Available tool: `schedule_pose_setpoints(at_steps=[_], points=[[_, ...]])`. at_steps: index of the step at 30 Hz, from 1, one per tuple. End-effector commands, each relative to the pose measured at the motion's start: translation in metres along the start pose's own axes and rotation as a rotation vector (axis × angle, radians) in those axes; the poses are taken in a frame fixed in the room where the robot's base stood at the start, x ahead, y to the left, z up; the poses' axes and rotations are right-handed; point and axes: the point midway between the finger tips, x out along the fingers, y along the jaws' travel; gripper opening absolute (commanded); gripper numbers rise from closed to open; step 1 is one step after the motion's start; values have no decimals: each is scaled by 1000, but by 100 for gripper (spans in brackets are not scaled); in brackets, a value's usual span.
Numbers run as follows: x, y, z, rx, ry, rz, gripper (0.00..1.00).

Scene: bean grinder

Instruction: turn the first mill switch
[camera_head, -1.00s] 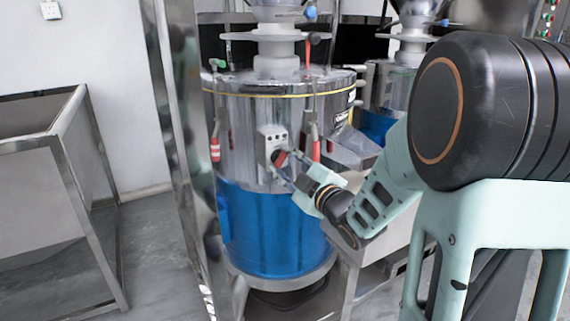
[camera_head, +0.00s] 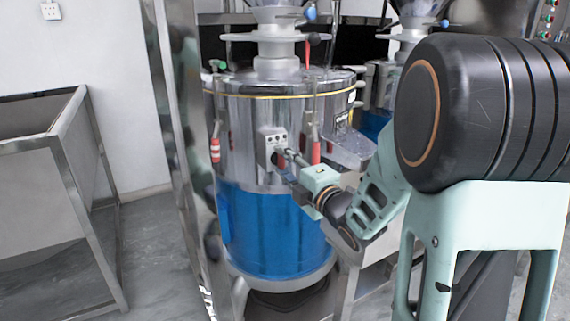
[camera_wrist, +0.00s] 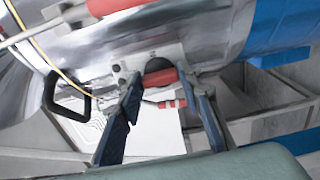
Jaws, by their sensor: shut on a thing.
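The first mill is a steel drum with a blue lower half (camera_head: 270,228). Its mill switch is a dark round knob with a red handle, on a small light panel (camera_head: 272,139) on the drum's front. In the wrist view the red switch handle (camera_wrist: 161,77) shows between the fingertips. My gripper (camera_head: 284,162) is at the panel from the lower right, shut on the switch. In the wrist view my gripper (camera_wrist: 158,82) has one dark finger on each side of the handle. In the head view the fingers partly hide the knob.
A red-handled latch (camera_head: 315,151) is close to the right of the switch, and another red handle (camera_head: 214,150) is at the drum's left. A steel post (camera_head: 170,130) stands at the left. A steel-framed stand (camera_head: 85,190) is further left, with open floor between.

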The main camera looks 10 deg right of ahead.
Motion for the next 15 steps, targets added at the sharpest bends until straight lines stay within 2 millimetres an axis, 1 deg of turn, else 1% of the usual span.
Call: schedule_pose_setpoints(at_steps=[14,15], points=[[1,2,0,-17,0,4,9],[1,2,0,-17,0,4,35]])
